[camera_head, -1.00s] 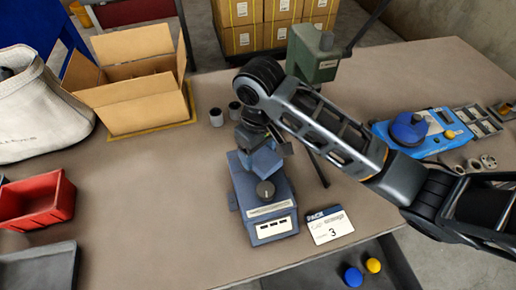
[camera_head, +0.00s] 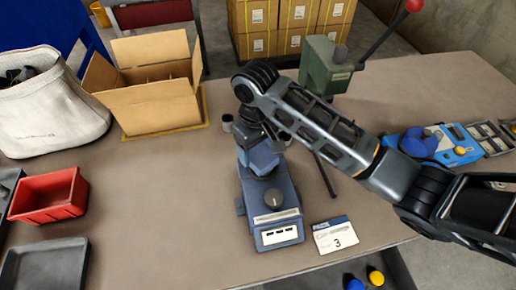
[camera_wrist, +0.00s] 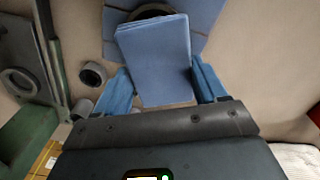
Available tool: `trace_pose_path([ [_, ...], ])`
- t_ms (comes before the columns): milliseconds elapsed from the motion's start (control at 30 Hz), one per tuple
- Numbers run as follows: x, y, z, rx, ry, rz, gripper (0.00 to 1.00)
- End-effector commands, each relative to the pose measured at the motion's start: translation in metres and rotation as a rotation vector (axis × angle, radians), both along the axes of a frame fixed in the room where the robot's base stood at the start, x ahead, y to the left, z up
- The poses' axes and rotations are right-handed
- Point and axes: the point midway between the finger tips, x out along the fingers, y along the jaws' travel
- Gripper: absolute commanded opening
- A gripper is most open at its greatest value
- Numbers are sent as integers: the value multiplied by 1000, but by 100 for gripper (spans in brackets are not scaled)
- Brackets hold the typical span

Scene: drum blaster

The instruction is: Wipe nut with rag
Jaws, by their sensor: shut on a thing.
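My gripper (camera_wrist: 163,85) is shut on a folded blue cloth, the rag (camera_wrist: 155,50), which shows between its blue fingers in the wrist view. In the head view my gripper (camera_head: 262,152) hangs over the back of a blue-grey bench device (camera_head: 272,215). The rag is hard to make out there. A dark round part (camera_wrist: 150,11) shows just past the rag's far edge in the wrist view, partly covered by it; I cannot tell whether it is the nut. A grey hollow cylinder (camera_wrist: 92,74) stands on the table beside the gripper; it also shows in the head view (camera_head: 227,122).
A green press (camera_head: 325,68) with a red-tipped lever stands behind my arm. An open cardboard box (camera_head: 150,98), a red bin (camera_head: 48,195) and a grey tray (camera_head: 45,270) are on the left. A card marked 3 (camera_head: 334,235) lies right of the device.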

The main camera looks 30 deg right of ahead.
Motion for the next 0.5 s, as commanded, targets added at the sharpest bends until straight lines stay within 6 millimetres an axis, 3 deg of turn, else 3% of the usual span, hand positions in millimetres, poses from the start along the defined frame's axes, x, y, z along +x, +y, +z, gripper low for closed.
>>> trace_pose_path([
  [500,-23,-4,-1,2,0,-3,47],
])
